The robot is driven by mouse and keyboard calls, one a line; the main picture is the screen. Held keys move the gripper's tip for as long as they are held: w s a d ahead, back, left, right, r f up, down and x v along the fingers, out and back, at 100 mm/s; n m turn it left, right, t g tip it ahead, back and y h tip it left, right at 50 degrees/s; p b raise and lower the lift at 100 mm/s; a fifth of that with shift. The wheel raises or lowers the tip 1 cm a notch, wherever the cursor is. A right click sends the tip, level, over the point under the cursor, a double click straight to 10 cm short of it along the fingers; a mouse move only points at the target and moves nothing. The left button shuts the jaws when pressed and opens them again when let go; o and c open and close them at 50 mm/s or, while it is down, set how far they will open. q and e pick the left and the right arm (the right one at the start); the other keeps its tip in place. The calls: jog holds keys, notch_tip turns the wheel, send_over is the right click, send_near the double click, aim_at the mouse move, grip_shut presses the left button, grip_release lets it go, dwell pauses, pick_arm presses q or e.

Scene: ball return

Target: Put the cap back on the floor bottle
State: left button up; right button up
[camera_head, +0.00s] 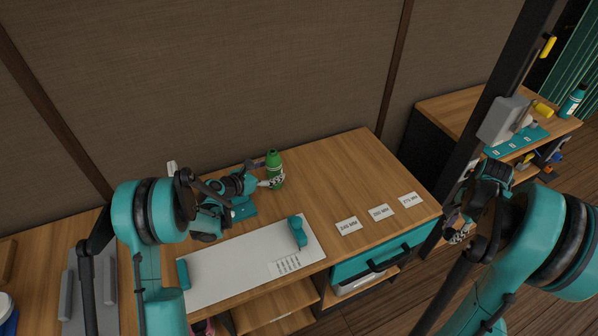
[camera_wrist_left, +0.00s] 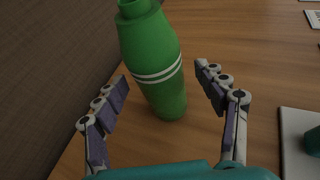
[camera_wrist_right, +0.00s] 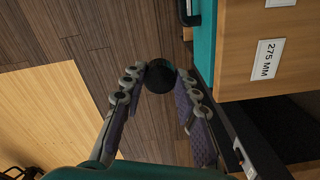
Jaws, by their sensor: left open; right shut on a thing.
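A green bottle (camera_head: 275,168) with white bands stands upright on the wooden worktop, near its back edge. In the left wrist view the bottle (camera_wrist_left: 155,60) stands between the spread fingers of my left gripper (camera_wrist_left: 163,76), with a gap on both sides. The gripper is open; its neck end shows no cap, though its top is partly cut off. My right gripper (camera_wrist_right: 161,72) is shut on a dark round cap (camera_wrist_right: 159,77), held off the front right of the worktop over the floor. In the head view the right gripper (camera_head: 458,220) is low at the right and its cap is not clear.
A white board (camera_head: 240,262) with teal blocks lies front left of the bottle. Labels (camera_head: 380,212) lie at the worktop's right, above a teal drawer (camera_head: 375,258). A dark post (camera_head: 490,125) rises near my right arm. A second bench (camera_head: 455,110) stands behind it.

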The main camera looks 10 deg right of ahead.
aim_at(268, 163)
pick_arm(q)
jog(key=x, duration=0.2)
jog(key=shift+w+d+f, duration=0.15)
jog(key=shift+w+d, duration=0.05)
jog(key=shift+w, duration=0.05)
pick_arm(e)
jog(key=shift+f, duration=0.4)
pick_arm(q)
jog(key=shift+s, duration=0.1)
pick_arm(e)
jog(key=shift+r, duration=0.1)
pick_arm(q)
jog(key=c, duration=1.5)
jog(key=shift+r, duration=0.25)
